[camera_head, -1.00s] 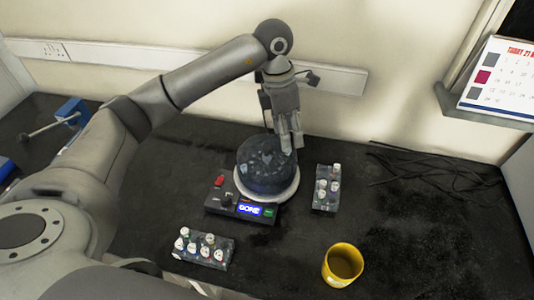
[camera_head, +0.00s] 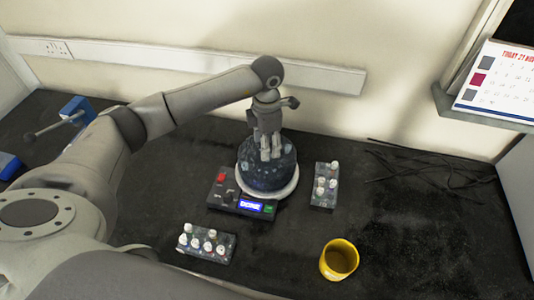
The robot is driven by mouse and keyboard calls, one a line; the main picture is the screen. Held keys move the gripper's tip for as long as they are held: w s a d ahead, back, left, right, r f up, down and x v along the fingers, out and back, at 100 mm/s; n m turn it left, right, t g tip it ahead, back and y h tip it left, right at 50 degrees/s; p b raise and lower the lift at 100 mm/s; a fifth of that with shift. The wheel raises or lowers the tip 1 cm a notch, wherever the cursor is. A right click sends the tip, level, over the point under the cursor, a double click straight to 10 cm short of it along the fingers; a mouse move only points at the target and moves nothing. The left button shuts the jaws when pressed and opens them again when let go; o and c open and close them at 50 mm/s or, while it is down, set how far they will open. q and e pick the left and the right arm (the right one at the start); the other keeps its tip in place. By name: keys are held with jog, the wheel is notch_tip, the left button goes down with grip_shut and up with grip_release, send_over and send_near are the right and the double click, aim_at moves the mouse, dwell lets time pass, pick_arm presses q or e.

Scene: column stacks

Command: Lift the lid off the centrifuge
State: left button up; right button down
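The centrifuge (camera_head: 234,200) stands on the dark bench, with a lit blue display, a red button and a green button on its front. Its lid (camera_head: 262,177) is a dark, speckled round cover sitting on the pale round rim. My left gripper (camera_head: 270,157) points down in front of and over the lid's upper part, hiding some of it. Its fingers look close together, but whether they touch the lid or hold anything cannot be made out. My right gripper is not in view.
A rack of white-capped tubes (camera_head: 206,243) lies in front of the centrifuge, and another rack (camera_head: 324,187) stands to its right. A yellow mug (camera_head: 339,259) is at the front right. Black cables (camera_head: 420,170) lie at the back right. A blue clamp (camera_head: 75,109) is at the far left.

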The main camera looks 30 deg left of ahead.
pick_arm(q)
jog(key=shift+f, duration=0.85)
jog(key=shift+c, duration=0.4)
grip_shut()
